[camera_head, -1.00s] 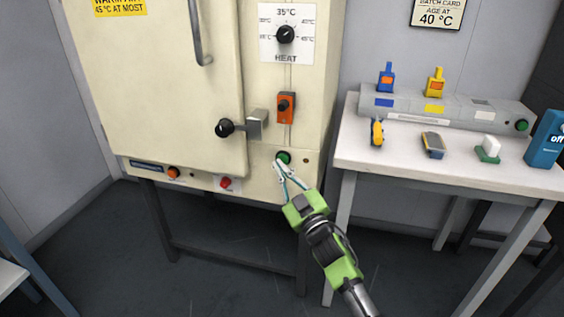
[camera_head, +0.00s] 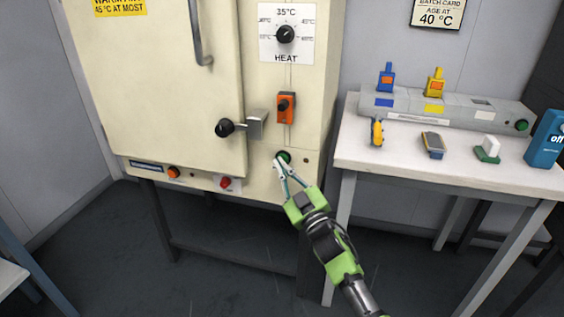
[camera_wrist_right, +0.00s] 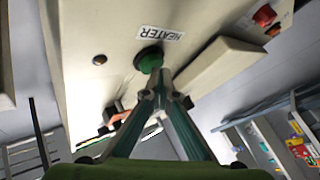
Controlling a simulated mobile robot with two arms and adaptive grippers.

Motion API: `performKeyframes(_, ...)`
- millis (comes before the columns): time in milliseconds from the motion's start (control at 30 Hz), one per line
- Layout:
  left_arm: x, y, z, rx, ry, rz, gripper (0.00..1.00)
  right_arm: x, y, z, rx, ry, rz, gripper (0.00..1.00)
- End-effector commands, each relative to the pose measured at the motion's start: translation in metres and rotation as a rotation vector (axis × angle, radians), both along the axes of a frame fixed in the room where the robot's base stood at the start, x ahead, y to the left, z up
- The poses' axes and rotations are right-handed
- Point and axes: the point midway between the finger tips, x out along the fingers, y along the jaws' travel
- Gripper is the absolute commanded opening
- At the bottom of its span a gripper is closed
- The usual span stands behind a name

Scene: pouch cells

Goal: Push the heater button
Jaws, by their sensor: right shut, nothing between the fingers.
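The heater button (camera_head: 284,157) is a green round button in a dark collar on the lower right front of the cream oven cabinet (camera_head: 187,95). In the right wrist view the button (camera_wrist_right: 150,60) sits beside an upside-down HEATER label (camera_wrist_right: 160,34). My right gripper (camera_head: 279,163) is shut and empty, its fingertips (camera_wrist_right: 162,74) at the button's face. They look to be touching it, but the fingertips hide part of it. My left gripper is not in view.
A dark small lamp (camera_head: 306,160) is right of the button. An orange switch (camera_head: 286,107), heat dial (camera_head: 286,34), door latch (camera_head: 225,128), red knob (camera_head: 225,183) and orange knob (camera_head: 173,172) are nearby. A white table (camera_head: 350,150) with several small items stands at right.

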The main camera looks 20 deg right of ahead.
Motion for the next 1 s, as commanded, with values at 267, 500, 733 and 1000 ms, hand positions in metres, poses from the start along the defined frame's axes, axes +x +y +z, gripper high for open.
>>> performKeyframes(267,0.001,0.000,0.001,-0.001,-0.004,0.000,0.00,0.000,-0.001,-0.001,0.000,0.002,-0.001,0.00)
performKeyframes(500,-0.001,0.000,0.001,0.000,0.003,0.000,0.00,0.003,-0.002,-0.001,0.000,0.002,-0.001,0.00)
performKeyframes(733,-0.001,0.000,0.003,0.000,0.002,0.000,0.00,0.002,-0.002,-0.001,0.000,0.003,-0.001,0.00)
performKeyframes(1000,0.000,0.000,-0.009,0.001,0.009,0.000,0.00,-0.004,0.002,0.000,0.001,0.002,-0.001,0.00)
